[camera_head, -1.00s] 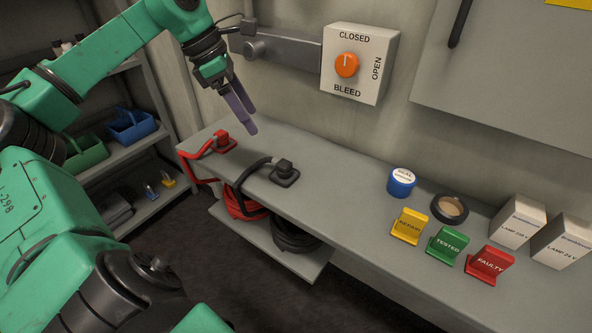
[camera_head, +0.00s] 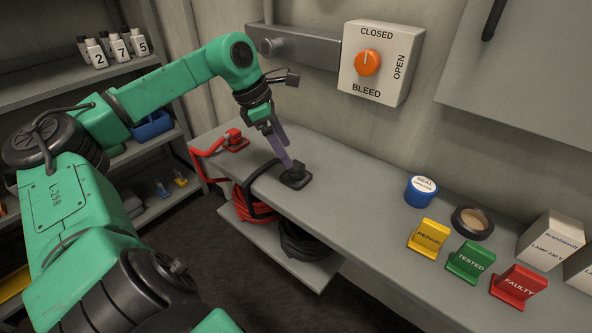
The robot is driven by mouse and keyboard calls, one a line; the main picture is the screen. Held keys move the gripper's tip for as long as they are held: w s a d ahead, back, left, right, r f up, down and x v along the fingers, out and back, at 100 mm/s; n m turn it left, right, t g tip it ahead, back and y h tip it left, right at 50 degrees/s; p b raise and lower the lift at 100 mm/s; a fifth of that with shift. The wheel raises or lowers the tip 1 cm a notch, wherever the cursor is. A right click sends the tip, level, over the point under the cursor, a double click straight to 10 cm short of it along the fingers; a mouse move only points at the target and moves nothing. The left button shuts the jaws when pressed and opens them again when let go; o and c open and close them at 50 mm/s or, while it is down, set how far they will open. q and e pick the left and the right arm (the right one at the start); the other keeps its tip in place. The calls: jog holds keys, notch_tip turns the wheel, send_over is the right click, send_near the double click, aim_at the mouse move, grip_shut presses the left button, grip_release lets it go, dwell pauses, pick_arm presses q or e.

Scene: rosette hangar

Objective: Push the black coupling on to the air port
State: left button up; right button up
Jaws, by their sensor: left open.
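The black coupling (camera_head: 299,173) sits upright on a dark square base on the grey bench, with its black hose (camera_head: 262,172) looping off to the left and down. My left gripper (camera_head: 289,163) is open, its purple-grey fingers pointing down at the coupling. The fingertips are at the coupling's top; whether they straddle or touch it I cannot tell. What looks like the air port (camera_head: 272,46) is a grey round stub on the wall bar, with nothing on it. My right gripper is not in view.
A red coupling (camera_head: 236,140) with a red hose stands left on the bench. The bleed box (camera_head: 381,62) has an orange knob (camera_head: 367,62), its mark towards CLOSED. A blue seal tub (camera_head: 421,191), tape roll (camera_head: 472,222), coloured tags and lamp boxes stand right. Mid-bench is clear.

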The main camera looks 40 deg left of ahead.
aim_at(296, 164)
pick_arm(q)
jog(key=shift+w+d+f, duration=0.15)
jog(key=shift+d+f, duration=0.05)
jog(key=shift+f, duration=0.35)
jog(key=w+f+p, duration=0.1)
jog(key=p, duration=0.2)
jog(key=shift+d, duration=0.4)
jog(key=x, duration=0.3)
jog(key=shift+a+f+p, duration=0.1)
jog(key=shift+a+p, duration=0.05)
jog(key=shift+p, duration=0.2)
jog(key=shift+f, duration=0.35)
